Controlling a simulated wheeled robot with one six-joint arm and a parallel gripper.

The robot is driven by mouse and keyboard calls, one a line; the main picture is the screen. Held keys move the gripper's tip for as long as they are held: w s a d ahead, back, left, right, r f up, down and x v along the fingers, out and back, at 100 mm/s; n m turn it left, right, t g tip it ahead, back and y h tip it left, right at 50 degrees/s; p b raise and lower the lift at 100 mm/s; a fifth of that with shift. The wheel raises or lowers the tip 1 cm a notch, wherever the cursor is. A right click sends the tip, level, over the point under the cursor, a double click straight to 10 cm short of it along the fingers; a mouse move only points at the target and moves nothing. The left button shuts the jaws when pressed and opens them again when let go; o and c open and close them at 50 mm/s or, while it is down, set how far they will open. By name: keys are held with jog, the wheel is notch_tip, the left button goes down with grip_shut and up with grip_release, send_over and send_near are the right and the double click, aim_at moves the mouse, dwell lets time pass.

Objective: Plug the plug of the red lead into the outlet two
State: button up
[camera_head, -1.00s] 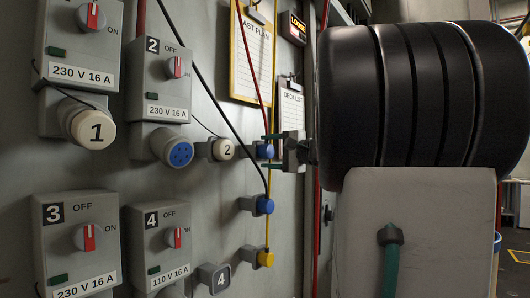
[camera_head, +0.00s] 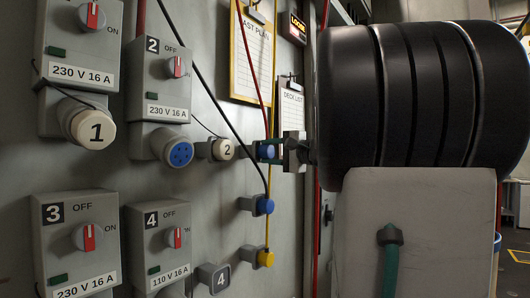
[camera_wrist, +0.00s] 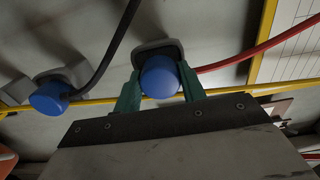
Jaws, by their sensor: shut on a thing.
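The blue plug of the red lead (camera_head: 265,152) sits in a grey holder on the wall. My gripper (camera_head: 272,151) is at this plug, its green fingers shut on it. In the wrist view the blue plug (camera_wrist: 160,77) is between my two green fingertips (camera_wrist: 159,90), with the grey holder behind it and the red lead (camera_wrist: 255,50) running off right. Outlet two (camera_head: 178,152) shows an open blue socket face under the box marked 2. Its cream cap marked 2 (camera_head: 224,150) hangs on a holder beside it. The box's switch (camera_head: 178,67) has a red pointer.
A blue plug with a black lead (camera_head: 263,205) and a yellow plug (camera_head: 263,258) sit in holders below. The black lead crosses the wall diagonally near outlet two. Outlet one is capped (camera_head: 92,124). Clipboards (camera_head: 291,120) hang behind.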

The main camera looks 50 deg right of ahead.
aim_at(271, 152)
jog(key=shift+s+d, duration=0.15)
jog(key=shift+s, duration=1.35)
jog(key=shift+s+d, duration=0.1)
jog(key=shift+s, duration=1.35)
jog(key=shift+w, duration=0.1)
jog(key=shift+w+a, duration=0.15)
jog(key=shift+w, duration=1.7)
